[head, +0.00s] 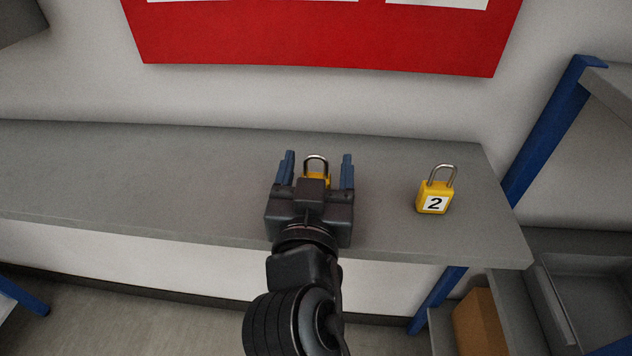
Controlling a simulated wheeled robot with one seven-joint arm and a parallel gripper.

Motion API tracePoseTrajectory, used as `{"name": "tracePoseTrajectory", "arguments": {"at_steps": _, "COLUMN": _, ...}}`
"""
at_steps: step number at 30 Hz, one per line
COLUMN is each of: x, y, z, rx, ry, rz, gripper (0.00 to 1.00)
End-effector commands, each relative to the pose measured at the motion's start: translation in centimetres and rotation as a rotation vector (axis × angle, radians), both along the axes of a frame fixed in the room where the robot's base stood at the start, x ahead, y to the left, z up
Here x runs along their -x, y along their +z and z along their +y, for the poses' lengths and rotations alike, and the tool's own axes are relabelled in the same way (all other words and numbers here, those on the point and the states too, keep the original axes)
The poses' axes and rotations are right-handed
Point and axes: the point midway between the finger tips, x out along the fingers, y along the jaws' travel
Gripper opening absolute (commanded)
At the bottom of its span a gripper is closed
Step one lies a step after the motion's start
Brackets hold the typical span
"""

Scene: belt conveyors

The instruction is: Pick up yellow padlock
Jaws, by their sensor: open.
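Two yellow padlocks with metal shackles are on the grey shelf. One padlock (317,164) is in the middle of the head view, mostly hidden behind my gripper; its shackle and a strip of its yellow body show between the fingers.
The grey shelf (130,185) is bare to the left. A red board (320,40) hangs on the wall behind. A blue post (548,130) stands past the shelf's right end. A grey bin (590,290) and a brown box (480,322) are lower right.

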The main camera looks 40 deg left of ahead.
Motion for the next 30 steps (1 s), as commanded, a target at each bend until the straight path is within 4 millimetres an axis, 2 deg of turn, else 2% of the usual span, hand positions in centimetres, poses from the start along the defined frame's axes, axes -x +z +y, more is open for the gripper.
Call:
{"name": "tracePoseTrajectory", "arguments": {"at_steps": 2, "x": 0.02, "y": -0.02, "z": -0.01, "rx": 0.000, "ry": 0.000, "rz": 0.000, "gripper": 0.72}}
{"name": "tracePoseTrajectory", "arguments": {"at_steps": 20, "x": 0.05, "y": -0.01, "z": -0.03, "rx": 0.000, "ry": 0.000, "rz": 0.000, "gripper": 0.16}}
{"name": "tracePoseTrajectory", "arguments": {"at_steps": 30, "x": 0.03, "y": 0.35, "z": -0.02, "rx": -0.001, "ry": 0.000, "rz": -0.002, "gripper": 0.14}}
